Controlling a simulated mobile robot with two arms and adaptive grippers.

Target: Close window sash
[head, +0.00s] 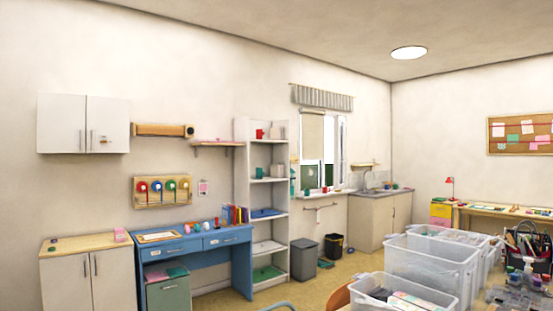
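A white-framed window (329,152) is set in the far wall, right of the tall white shelf. A grey striped valance hangs above it and a beige blind (312,127) covers the upper part of its left side. A white sash (341,145) on the right side seems to stand at an angle to the frame, but it is too small to tell how far it is open. Neither of my grippers is in view.
Clear plastic bins (430,268) fill the near right. A blue desk (195,250) stands left of the tall shelf (262,205). Grey and black waste bins (303,258) and a sink cabinet (378,217) stand near the window. Some yellowish floor (347,267) shows clear before them.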

